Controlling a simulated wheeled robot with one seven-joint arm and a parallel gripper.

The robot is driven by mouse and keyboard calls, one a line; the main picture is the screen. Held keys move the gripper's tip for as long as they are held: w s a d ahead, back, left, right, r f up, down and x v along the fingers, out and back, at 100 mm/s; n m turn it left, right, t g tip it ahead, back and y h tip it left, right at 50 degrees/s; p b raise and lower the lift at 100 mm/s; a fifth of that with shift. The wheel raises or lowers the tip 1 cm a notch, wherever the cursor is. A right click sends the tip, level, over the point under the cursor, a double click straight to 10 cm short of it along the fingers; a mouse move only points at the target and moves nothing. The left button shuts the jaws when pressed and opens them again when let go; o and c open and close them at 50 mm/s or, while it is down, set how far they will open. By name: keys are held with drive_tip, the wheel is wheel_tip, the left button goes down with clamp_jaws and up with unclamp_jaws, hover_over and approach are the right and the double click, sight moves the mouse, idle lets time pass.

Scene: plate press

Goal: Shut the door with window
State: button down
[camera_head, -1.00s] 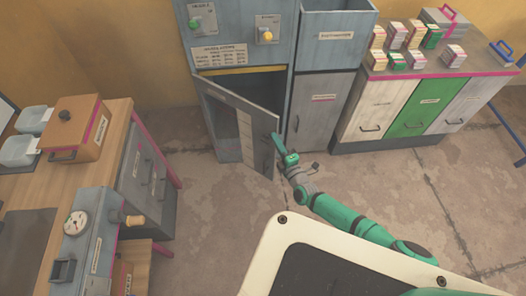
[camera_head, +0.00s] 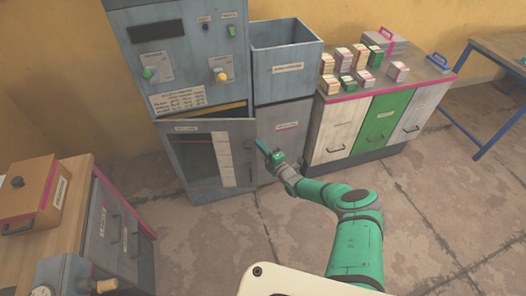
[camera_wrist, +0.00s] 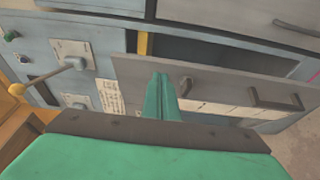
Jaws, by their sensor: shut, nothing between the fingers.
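The grey door with a window (camera_head: 242,158) is on the lower part of the blue-grey cabinet (camera_head: 190,65). It stands ajar, with a dark gap along its top edge. A pale strip of labels runs down the door beside the dark window. My gripper (camera_head: 263,147) is shut and empty at the door's free right edge, on its outer side. In the wrist view the closed fingers (camera_wrist: 161,82) point at the grey door panel (camera_wrist: 135,72), with dark handles to their right. I cannot tell whether the fingertips touch the door.
An open-topped grey bin (camera_head: 287,65) stands right of the cabinet, over a grey lower front. Further right is a counter (camera_head: 340,128) with several small stacks on top. A wooden workbench (camera_head: 75,225) is at the lower left. Floor (camera_head: 210,240) is clear in front.

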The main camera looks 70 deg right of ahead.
drive_tip(key=shift+d, duration=0.4)
drive_tip(key=shift+s+d, duration=0.1)
